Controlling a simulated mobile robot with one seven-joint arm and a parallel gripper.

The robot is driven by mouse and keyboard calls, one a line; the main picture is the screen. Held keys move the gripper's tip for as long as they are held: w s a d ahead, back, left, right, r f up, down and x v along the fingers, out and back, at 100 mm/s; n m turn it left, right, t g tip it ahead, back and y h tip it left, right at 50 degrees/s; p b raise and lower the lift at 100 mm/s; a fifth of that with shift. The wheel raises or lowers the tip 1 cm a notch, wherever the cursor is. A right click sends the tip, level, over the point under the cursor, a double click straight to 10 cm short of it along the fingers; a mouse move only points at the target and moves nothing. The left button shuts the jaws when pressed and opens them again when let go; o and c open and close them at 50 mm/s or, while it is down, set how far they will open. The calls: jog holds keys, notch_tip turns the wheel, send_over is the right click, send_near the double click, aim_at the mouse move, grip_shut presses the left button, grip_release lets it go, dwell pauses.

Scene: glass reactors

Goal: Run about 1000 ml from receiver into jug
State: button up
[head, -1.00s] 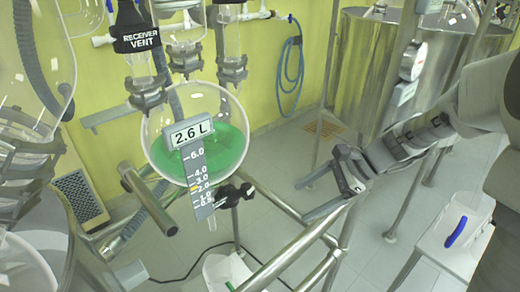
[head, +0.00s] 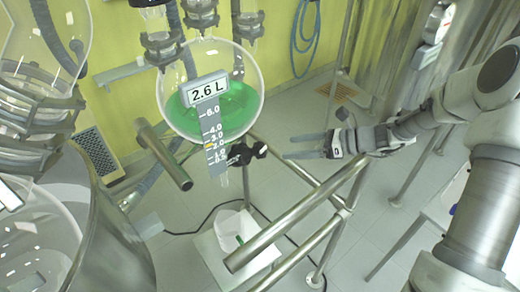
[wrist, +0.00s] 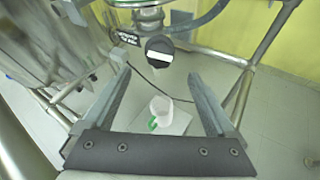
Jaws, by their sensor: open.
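The receiver (head: 250,85) is a round glass vessel holding green liquid, and its display (head: 208,90) reads 2.6 L. A black valve handle (head: 245,153) sits at its bottom outlet; a round black knob with a white stripe (wrist: 160,50) shows in the wrist view. The white jug (head: 232,228) stands on a pale platform on the floor below the outlet, with a green mark on it; it also shows in the wrist view (wrist: 161,107). My gripper (head: 294,146) is open and empty, right of the valve and apart from it. In the wrist view (wrist: 160,76) its fingers point toward the knob.
Metal rails (head: 290,222) of a frame run in front of and right of the jug. A steel vessel (head: 112,245) stands at the lower left. A blue hose (head: 305,30) hangs on the yellow wall. Floor between frame and wall is open.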

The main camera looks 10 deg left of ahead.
aim_at(264, 150)
jog(key=x, duration=1.1)
jog(key=c, duration=1.4)
jog(key=shift+n, duration=0.3)
jog(key=n+b, duration=0.2)
jog(key=b, duration=0.1)
jog(key=shift+f+n, duration=0.2)
jog(key=shift+n, duration=0.2)
jog(key=n+b, duration=0.2)
jog(key=n, duration=0.1)
jog(key=shift+g, duration=0.4)
jog(key=n+g+b, duration=0.1)
jog(key=n+b, duration=0.4)
jog(key=n, duration=0.1)
jog(key=shift+n, duration=0.4)
jog(key=n+h+b, duration=0.1)
jog(key=n+b, duration=0.4)
jog(key=n, duration=0.1)
jog(key=n+b, duration=0.4)
jog(key=n, duration=0.1)
jog(key=shift+r+h, duration=0.15)
jog(key=shift+h, duration=0.25)
